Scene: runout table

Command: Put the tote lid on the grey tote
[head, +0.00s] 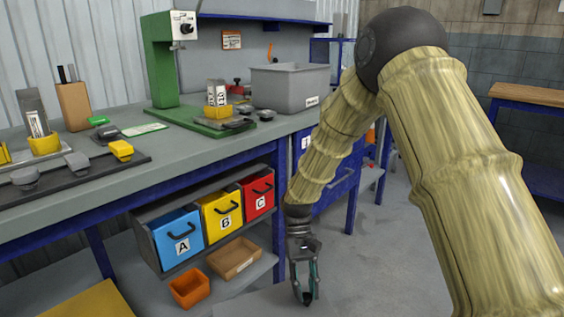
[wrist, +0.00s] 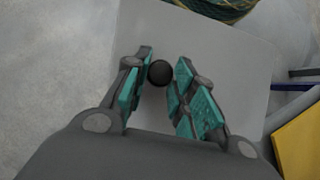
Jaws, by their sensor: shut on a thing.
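The tote lid is a flat grey panel (wrist: 225,60) with a round black knob (wrist: 160,72), filling much of the wrist view. In the head view the panel (head: 262,302) shows at the bottom edge, partly cut off. My gripper (head: 305,296) points down over it. In the wrist view its teal-padded fingers (wrist: 161,82) are on either side of the knob, shut on it. I cannot tell whether the lid rests on something or hangs clear. The grey tote (head: 290,90) stands on the far right end of the workbench; its top shows no lid.
The workbench (head: 210,150) holds a green press (head: 160,65), a wooden block (head: 74,105) and yellow fixtures. Below are blue, yellow and red bins (head: 178,237), an orange bin (head: 189,288) and a cardboard tray (head: 234,258). Open floor (head: 400,270) lies right of the bench.

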